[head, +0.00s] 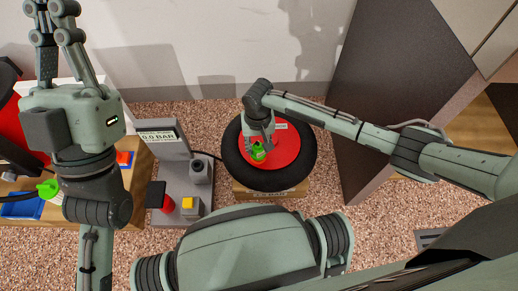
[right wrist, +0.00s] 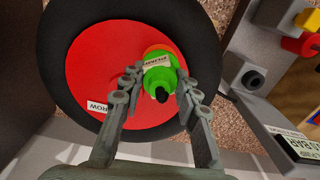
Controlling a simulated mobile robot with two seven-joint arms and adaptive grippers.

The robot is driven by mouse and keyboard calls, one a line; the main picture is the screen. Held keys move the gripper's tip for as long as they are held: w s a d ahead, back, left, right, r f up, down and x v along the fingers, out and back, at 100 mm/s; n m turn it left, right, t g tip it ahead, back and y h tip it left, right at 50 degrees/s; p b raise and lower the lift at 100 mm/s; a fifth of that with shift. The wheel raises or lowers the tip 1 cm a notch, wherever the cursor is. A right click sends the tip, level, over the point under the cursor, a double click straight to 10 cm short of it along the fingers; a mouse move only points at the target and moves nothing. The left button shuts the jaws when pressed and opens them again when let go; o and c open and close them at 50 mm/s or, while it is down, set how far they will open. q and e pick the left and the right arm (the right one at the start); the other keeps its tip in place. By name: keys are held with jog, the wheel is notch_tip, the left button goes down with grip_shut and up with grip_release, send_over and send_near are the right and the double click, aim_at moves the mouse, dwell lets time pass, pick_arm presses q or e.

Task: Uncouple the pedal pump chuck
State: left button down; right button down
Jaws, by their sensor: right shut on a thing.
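The green pump chuck (right wrist: 161,76) sits at the red wheel disc (right wrist: 95,75), with an orange part just behind it and a label on its top. My right gripper (right wrist: 156,84) is shut on the chuck, one finger on each side. In the head view the chuck (head: 258,152) shows at the tip of my right gripper (head: 260,146), over the wheel. Whether the chuck is still joined to the valve cannot be told. My left gripper (head: 51,12) is raised at the upper left, empty and away from the wheel; its fingertips run near the top edge.
The black tyre (head: 305,155) rests on a wooden block (head: 270,192). Left of it stands a grey pump unit (head: 170,160) with a 0.0 BAR display (head: 158,136), red and yellow parts. A dark cabinet (head: 395,85) stands at right. A bench (head: 140,160) is at left.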

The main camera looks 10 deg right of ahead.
jog(key=shift+r+n+p, duration=0.1)
jog(key=shift+n+p, duration=0.75)
jog(key=shift+n, duration=0.65)
jog(key=shift+n+p, duration=0.5)
jog(key=shift+n, duration=1.6)
jog(key=n+p, duration=0.1)
jog(key=n, duration=0.1)
jog(key=shift+n, duration=1.4)
jog(key=shift+r+p, duration=0.5)
jog(key=shift+p, duration=0.55)
jog(key=shift+r, duration=0.1)
